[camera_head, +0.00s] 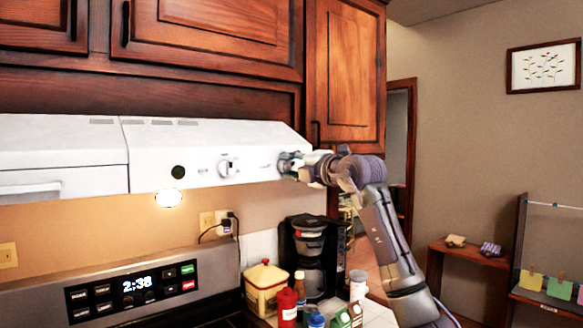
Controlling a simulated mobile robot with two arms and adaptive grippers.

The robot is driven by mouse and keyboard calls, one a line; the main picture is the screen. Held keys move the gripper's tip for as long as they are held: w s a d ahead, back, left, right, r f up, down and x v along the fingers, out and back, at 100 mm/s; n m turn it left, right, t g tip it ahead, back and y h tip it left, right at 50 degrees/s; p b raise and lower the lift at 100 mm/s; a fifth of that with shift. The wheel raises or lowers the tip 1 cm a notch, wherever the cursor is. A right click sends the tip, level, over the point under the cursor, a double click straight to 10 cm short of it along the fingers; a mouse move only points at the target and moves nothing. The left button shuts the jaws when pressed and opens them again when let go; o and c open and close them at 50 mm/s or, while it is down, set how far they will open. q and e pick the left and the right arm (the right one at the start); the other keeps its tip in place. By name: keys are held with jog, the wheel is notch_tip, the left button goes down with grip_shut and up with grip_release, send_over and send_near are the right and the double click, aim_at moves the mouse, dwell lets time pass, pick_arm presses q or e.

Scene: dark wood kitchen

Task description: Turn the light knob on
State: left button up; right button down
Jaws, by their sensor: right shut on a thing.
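A white range hood (150,150) is mounted under the dark wood cabinets. A white knob (227,167) shows clear on its sloped front. My right gripper (286,164) is at the right end of the hood front, shut on what looks like a second knob there. The fingers and wrist hide most of that knob, so I cannot tell its angle. A lamp (168,198) under the hood looks bright white. My left gripper is not in view.
Below are a stove panel (130,290) with a clock, a coffee maker (309,255), a yellow canister (266,288) and several bottles. The cabinet (345,75) is close above my right gripper. A low wooden shelf (470,256) stands at the right.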

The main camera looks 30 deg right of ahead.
jog(key=c, duration=0.8)
grip_release()
jog(key=shift+d, duration=0.1)
jog(key=shift+s, duration=0.2)
jog(key=s, duration=0.7)
jog(key=s+d, duration=0.1)
jog(key=s, duration=0.3)
jog(key=shift+s, duration=0.3)
jog(key=shift+a+f, duration=0.1)
jog(key=shift+a, duration=0.05)
